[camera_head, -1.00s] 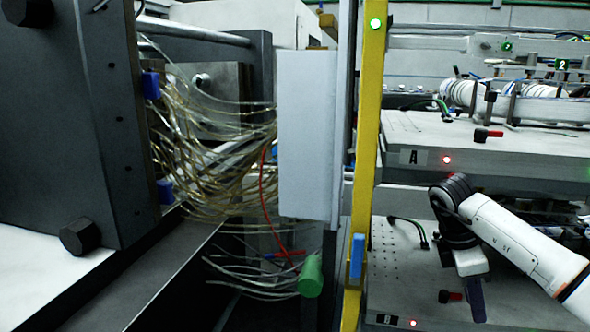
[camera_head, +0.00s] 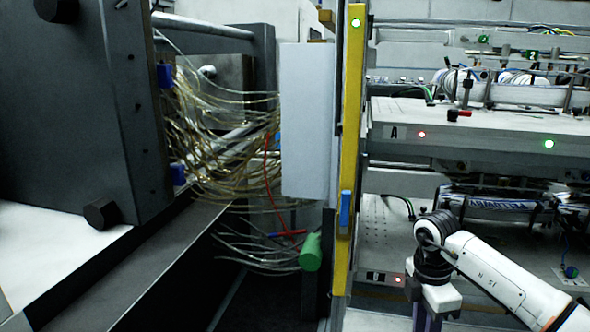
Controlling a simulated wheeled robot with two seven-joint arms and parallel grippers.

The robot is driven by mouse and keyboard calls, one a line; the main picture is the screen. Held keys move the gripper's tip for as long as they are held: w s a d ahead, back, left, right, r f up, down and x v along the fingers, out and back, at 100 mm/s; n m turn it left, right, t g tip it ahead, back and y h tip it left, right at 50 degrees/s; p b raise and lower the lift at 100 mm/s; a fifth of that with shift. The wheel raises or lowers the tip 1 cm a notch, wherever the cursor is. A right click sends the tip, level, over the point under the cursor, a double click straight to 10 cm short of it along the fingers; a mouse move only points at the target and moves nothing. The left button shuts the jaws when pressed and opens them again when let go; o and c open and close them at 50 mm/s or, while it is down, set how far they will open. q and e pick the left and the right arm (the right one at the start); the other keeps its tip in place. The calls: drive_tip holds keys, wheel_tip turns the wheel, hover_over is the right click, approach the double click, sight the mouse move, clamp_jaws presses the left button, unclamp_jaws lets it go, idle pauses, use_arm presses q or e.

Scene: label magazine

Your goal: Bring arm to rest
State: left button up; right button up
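My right arm (camera_head: 490,272) comes in from the lower right, white with a dark wrist joint (camera_head: 434,243), and points downward. Its gripper end runs out of the bottom of the picture near the lower shelf's front edge, so its fingers cannot be made out. The arm is in front of the lower shelf marked with a small label, and I see nothing held. My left arm and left gripper are not in the picture.
A yellow post (camera_head: 349,150) with a green light stands left of the arm. Shelf A (camera_head: 480,120) lies above it. A dark machine block (camera_head: 80,110) with many loose hoses (camera_head: 220,150) fills the left. A green cylinder (camera_head: 310,252) sits near the post's foot.

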drive_tip(key=s+a+f+n+y, duration=0.2)
drive_tip(key=s+a+y, duration=0.1)
drive_tip(key=a, duration=0.5)
drive_tip(key=s+a+f+n+y, duration=0.1)
drive_tip(key=s+a+f+y, duration=0.2)
drive_tip(key=a, duration=0.5)
drive_tip(key=s+a+f+n+y, duration=0.1)
drive_tip(key=s+a+n+y, duration=0.1)
drive_tip(key=a+y, duration=0.35)
drive_tip(key=s+a+r+m+t+y, duration=0.25)
drive_tip(key=a+r+t+y, duration=0.25)
drive_tip(key=a+r+y, duration=0.35)
drive_tip(key=d+f+m+t+h, duration=0.9)
drive_tip(key=d+m+t+h, duration=0.3)
drive_tip(key=m, duration=0.4)
drive_tip(key=s+d+f+m+g+h, duration=0.1)
drive_tip(key=s+d+f+g+h, duration=0.1)
drive_tip(key=s+f, duration=0.5)
drive_tip(key=s+d+f+m+g+h, duration=0.2)
drive_tip(key=s+d+f+g, duration=0.3)
drive_tip(key=s, duration=0.3)
drive_tip(key=shift+s+d+f, duration=0.15)
drive_tip(key=shift+d+f, duration=0.2)
drive_tip(key=shift+f, duration=0.5)
